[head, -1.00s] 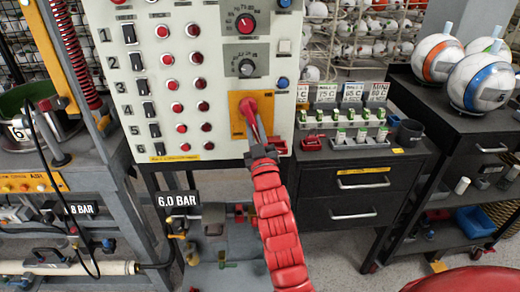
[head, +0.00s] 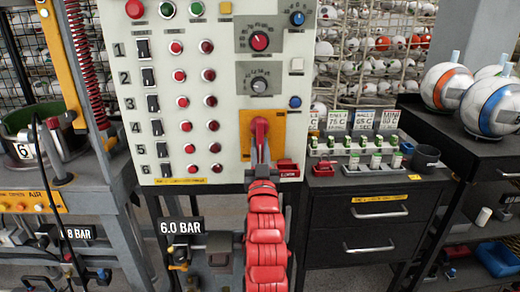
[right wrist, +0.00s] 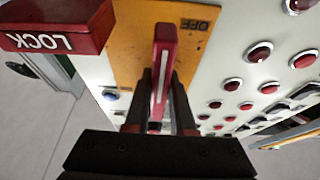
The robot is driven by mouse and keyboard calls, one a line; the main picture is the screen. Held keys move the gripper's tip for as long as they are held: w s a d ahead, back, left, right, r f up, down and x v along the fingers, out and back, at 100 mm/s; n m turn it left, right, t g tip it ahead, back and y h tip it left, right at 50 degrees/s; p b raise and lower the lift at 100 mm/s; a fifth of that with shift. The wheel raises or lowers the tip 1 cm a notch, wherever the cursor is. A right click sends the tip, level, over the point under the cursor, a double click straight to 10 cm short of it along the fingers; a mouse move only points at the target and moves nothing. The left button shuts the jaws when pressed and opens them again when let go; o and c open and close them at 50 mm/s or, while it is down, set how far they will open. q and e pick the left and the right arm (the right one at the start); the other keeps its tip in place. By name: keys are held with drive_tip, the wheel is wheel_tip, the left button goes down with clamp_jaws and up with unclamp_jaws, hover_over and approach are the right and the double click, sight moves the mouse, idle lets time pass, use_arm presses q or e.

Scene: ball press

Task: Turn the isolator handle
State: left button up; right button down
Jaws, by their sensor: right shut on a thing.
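The isolator handle (head: 260,130) is a red lever on a yellow-orange plate (head: 276,127) at the lower right of the white control panel (head: 227,105). My right gripper (head: 260,165) reaches it from below on its red arm. In the right wrist view the right gripper (right wrist: 160,100) is shut on the red handle (right wrist: 163,60), one finger on each side. The plate (right wrist: 135,35) there shows the word OFF beside the handle. A red LOCK block (right wrist: 55,28) stands at the upper left. My left gripper is not in view.
The panel has several buttons, switches and two dials above the handle. A black drawer cabinet (head: 365,255) stands to the right with a rack of small bottles (head: 355,140). A 6.0 BAR sign (head: 181,226) hangs below the panel. Balls sit on a dark cart (head: 455,140) at the right.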

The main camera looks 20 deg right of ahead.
drive_tip(key=c, duration=0.8)
unclamp_jaws()
drive_tip(key=shift+o, duration=0.2)
drive_tip(key=p+v, duration=0.4)
drive_tip(key=v, duration=1.3)
drive_tip(key=shift+s+a, duration=0.15)
drive_tip(key=shift+s, duration=0.05)
drive_tip(key=shift+f, duration=0.1)
